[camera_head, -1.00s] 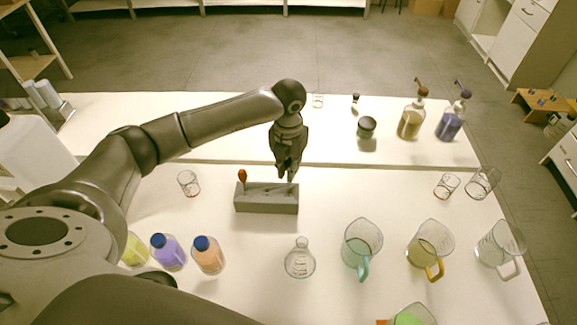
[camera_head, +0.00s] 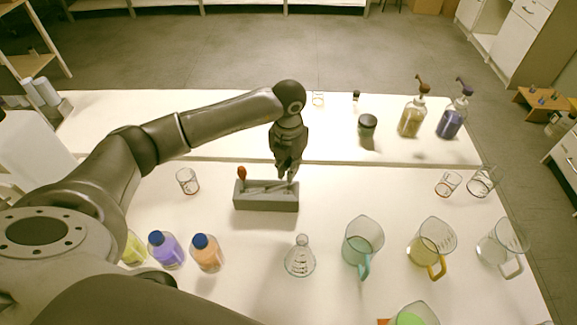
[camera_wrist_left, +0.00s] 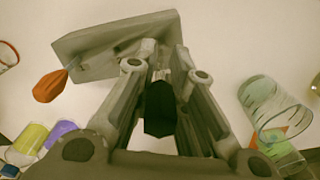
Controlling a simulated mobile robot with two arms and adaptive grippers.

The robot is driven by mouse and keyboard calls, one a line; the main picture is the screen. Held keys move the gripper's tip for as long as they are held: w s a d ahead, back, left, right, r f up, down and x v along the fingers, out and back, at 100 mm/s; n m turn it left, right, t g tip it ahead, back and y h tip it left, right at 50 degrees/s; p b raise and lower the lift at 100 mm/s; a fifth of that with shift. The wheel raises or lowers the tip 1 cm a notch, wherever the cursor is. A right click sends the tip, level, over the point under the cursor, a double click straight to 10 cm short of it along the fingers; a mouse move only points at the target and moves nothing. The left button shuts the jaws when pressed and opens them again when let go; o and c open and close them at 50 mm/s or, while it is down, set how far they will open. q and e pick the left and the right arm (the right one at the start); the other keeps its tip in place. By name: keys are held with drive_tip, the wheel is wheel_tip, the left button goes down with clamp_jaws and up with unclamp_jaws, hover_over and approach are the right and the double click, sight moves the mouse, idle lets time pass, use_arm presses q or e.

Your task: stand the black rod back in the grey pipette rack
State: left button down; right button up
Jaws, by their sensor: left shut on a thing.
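The grey pipette rack (camera_head: 266,206) stands on the near white table, with an orange-red-topped pipette (camera_head: 241,173) upright at its left end. My left gripper (camera_head: 287,175) points down just above the right part of the rack. In the left wrist view its fingers (camera_wrist_left: 160,95) are shut on the black rod (camera_wrist_left: 159,110), whose dark bulb shows between them. The rack (camera_wrist_left: 95,50) and the orange-red bulb (camera_wrist_left: 50,86) also show there. The rod's lower end is largely hidden, so I cannot tell whether it is inside a slot. My right gripper is not in view.
Purple (camera_head: 165,250) and orange (camera_head: 207,254) bottles stand in front to the left. A clear flask (camera_head: 300,258) and several beakers and jugs stand front and right. A small glass (camera_head: 188,181) is left of the rack. Pump bottles (camera_head: 411,119) are on the far table.

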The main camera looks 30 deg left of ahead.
use_arm(q)
drive_tip(key=shift+f+b, duration=0.65)
drive_tip(key=shift+f, duration=0.3)
drive_tip(key=shift+f, duration=0.1)
drive_tip(key=shift+f+b, duration=0.85)
drive_tip(key=shift+f, duration=0.05)
drive_tip(key=shift+f, duration=0.1)
drive_tip(key=c, duration=1.4)
unclamp_jaws()
drive_tip(key=shift+r, duration=0.2)
drive_tip(key=shift+r+p, duration=1.6)
drive_tip(key=shift+r, duration=0.75)
